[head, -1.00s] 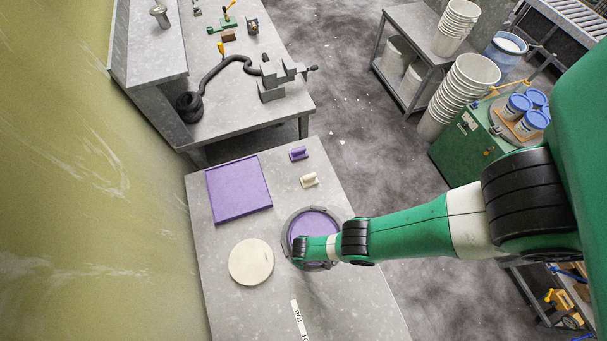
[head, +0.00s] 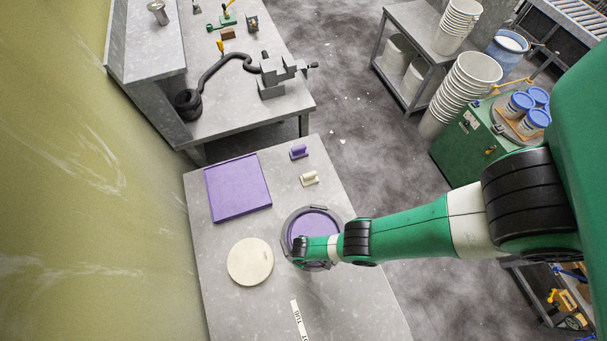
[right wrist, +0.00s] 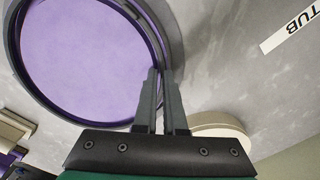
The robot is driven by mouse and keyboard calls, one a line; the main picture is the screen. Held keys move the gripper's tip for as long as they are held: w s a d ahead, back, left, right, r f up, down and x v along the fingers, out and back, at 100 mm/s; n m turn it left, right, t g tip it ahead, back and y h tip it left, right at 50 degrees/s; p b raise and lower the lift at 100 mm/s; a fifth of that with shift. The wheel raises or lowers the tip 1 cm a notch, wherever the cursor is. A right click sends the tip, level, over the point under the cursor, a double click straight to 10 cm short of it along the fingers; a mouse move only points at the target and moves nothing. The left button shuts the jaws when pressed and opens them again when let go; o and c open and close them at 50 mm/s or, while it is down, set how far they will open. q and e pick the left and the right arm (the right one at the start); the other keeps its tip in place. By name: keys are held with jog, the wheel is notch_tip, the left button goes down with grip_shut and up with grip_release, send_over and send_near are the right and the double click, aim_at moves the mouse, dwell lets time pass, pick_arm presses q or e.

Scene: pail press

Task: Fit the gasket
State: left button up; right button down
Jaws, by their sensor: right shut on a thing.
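A dark grey ring, which I take for the gasket (right wrist: 16,58), lies around or over the rim of a round purple piece (right wrist: 80,60) on the grey table. Both also show in the head view, the ring (head: 287,229) and the purple disc (head: 315,222), partly covered by my right arm. My right gripper (right wrist: 160,73) is shut on the ring's near edge, its fingers close together. I cannot tell whether the ring is seated or just above the rim. In the head view my wrist hides the fingertips. My left gripper is not in view.
A cream disc (head: 250,262) lies left of the ring. A purple tray (head: 238,188), a small purple handled block (head: 299,152) and a cream one (head: 309,179) stand farther back. A white label (head: 299,319) lies in front. A bench with a vise (head: 271,82) stands behind.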

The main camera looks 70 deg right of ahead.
jog(key=shift+s+f, duration=0.1)
jog(key=shift+s, duration=0.05)
jog(key=c, duration=0.9)
grip_release()
jog(key=shift+a, duration=0.1)
notch_tip(320, 180, up, 7)
jog(key=p, duration=0.7)
